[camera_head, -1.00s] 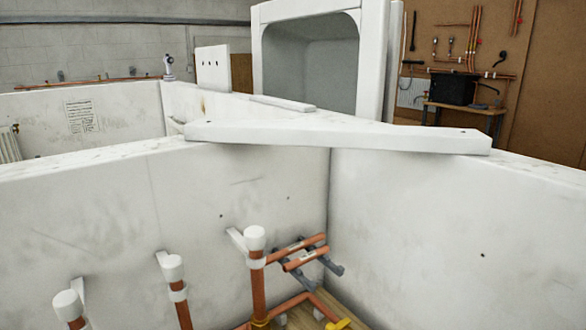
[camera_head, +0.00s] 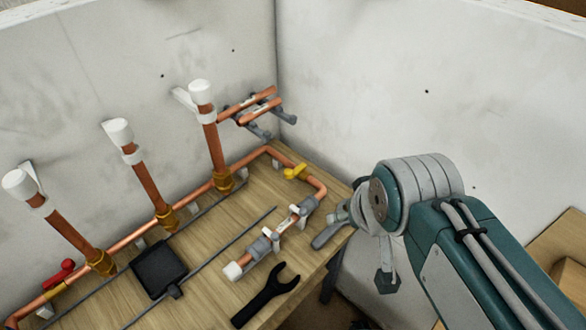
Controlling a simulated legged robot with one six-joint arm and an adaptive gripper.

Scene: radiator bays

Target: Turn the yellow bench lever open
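The yellow bench lever (camera_head: 295,172) sits on the copper pipe near the bench's back right corner. It is small, and its exact angle to the pipe is hard to judge. My gripper (camera_head: 356,262) is at the bench's right edge, right of and nearer than the lever, and apart from it. Its two grey fingers appear spread, with nothing between them. Part of the gripper is hidden behind my wrist.
The wooden bench (camera_head: 215,222) stands in a corner between white walls. Copper risers with white caps (camera_head: 200,92) rise at its back left. A red lever (camera_head: 58,272), a black box (camera_head: 158,268), a dark wrench (camera_head: 268,295) and a clamped pipe piece (camera_head: 275,240) lie nearer.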

